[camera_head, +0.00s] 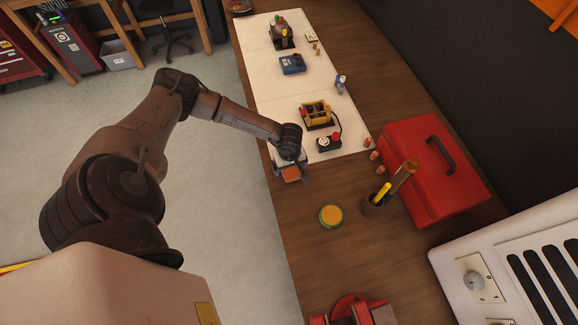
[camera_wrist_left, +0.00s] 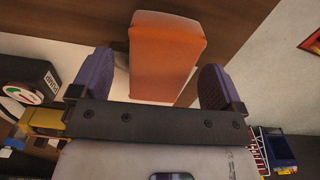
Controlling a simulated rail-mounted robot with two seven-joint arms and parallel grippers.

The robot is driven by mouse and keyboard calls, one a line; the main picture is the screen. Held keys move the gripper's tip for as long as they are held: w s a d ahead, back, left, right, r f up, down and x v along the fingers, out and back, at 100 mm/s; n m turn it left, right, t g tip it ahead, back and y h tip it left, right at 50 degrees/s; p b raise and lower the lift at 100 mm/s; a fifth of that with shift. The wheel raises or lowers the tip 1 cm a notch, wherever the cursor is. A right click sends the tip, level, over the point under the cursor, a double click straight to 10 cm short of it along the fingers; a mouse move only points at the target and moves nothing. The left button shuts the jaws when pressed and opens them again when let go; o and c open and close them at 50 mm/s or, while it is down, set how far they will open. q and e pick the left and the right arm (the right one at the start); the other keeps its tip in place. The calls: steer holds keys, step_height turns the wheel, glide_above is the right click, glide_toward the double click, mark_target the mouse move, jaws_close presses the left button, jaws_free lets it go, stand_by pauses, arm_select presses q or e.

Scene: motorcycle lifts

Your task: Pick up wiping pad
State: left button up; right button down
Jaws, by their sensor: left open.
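The wiping pad looks to be the orange block (camera_head: 291,173) on the wooden bench near its left edge. In the left wrist view it is a large orange block (camera_wrist_left: 166,50) with a pale part at its lower end. My left gripper (camera_head: 293,170) is right over it. In the left wrist view the open gripper (camera_wrist_left: 155,82) has one purple-grey finger on each side of the pad, with gaps visible. I cannot tell how far down the fingers reach beside it. My right gripper is not in view.
A round orange-topped tin (camera_head: 331,215), a pen cup (camera_head: 374,202) and a red toolbox (camera_head: 424,165) stand to the right. Bare wood lies below the pad.

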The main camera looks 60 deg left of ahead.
arm_select(q)
steer(key=shift+f, duration=0.6)
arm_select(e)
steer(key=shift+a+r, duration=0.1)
arm_select(q)
steer(key=c, duration=1)
steer(key=shift+r, duration=0.1)
steer(key=shift+r, duration=0.55)
step_height(320, 180, up, 3)
steer(key=shift+f+b, duration=0.15)
steer(key=shift+b, duration=0.3)
steer(key=w+d+r+b, duration=0.2)
steer(key=w+d+r, duration=0.4)
steer(key=d, duration=0.4)
steer(key=shift+r, duration=0.55)
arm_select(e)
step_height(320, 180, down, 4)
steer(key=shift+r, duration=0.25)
